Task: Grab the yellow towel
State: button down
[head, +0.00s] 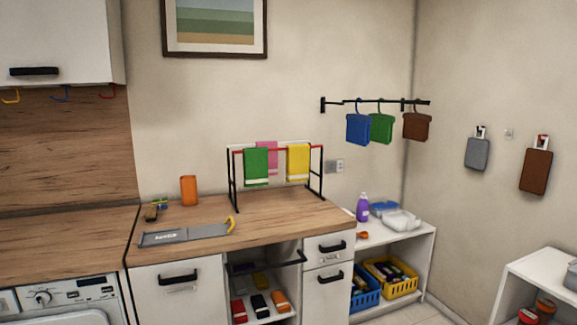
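The yellow towel (298,162) hangs over the red front bar of a small black drying rack (233,190) on the wooden counter. It is at the right end of the rack and has a pale band near its lower edge. A green towel (256,166) hangs on the left of the same bar. A pink towel (267,151) hangs behind, between them, partly hidden by the green one. My gripper is not in view.
An orange block-like object (188,190) stands left of the rack. A grey flat item (185,235) with a yellow hooked end lies in front on the counter (285,228). Blue, green and brown items hang from a wall rail (375,101) at right. The counter's right front is clear.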

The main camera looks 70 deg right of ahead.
aim_at(298, 156)
jog(key=u, duration=1)
jog(key=k, duration=0.15)
jog(key=z, duration=3.25)
jog(key=i, duration=0.6)
jog(key=z, duration=0.1)
jog(key=k, duration=0.55)
